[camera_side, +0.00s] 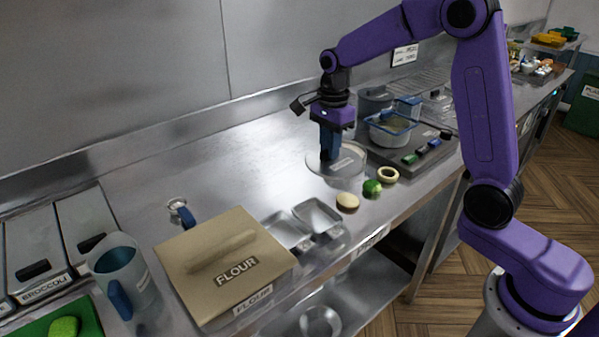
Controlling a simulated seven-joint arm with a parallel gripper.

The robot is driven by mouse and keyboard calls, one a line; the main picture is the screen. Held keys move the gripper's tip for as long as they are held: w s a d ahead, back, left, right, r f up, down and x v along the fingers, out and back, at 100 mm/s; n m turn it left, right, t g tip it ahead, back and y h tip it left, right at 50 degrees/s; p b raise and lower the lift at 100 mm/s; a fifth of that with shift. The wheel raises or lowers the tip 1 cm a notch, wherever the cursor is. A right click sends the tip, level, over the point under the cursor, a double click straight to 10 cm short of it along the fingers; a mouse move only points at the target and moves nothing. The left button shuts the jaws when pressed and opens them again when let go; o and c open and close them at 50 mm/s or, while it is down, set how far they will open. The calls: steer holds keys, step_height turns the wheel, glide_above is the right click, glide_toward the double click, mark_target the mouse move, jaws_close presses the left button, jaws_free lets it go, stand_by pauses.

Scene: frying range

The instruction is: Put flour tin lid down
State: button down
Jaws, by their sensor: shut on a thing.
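My gripper (330,151) points straight down over the far half of the steel counter. It is shut on a round, pale, see-through lid (350,172), gripped near its middle. The lid looks level and at or close to the counter; I cannot tell whether it touches. My fingers hide the grip point.
A half potato (347,202), a green lime (372,188) and a pale ring (388,174) lie just right of the lid. A clear tub (390,128) stands behind it. Two small metal trays (288,230) sit by the tin. Bare counter (240,165) lies left of my gripper.

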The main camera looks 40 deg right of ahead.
steer(key=w+f, duration=0.2)
steer(key=w, duration=0.1)
steer(key=w+f, duration=0.3)
steer(key=w, duration=0.1)
steer(key=w+f, duration=0.3)
steer(key=shift+w+a+f, duration=0.15)
steer(key=shift+w, duration=0.25)
steer(key=shift+w+f, duration=0.15)
steer(key=shift+f, duration=1.6)
steer(key=shift+f, duration=0.1)
steer(key=c, duration=1.1)
jaws_free()
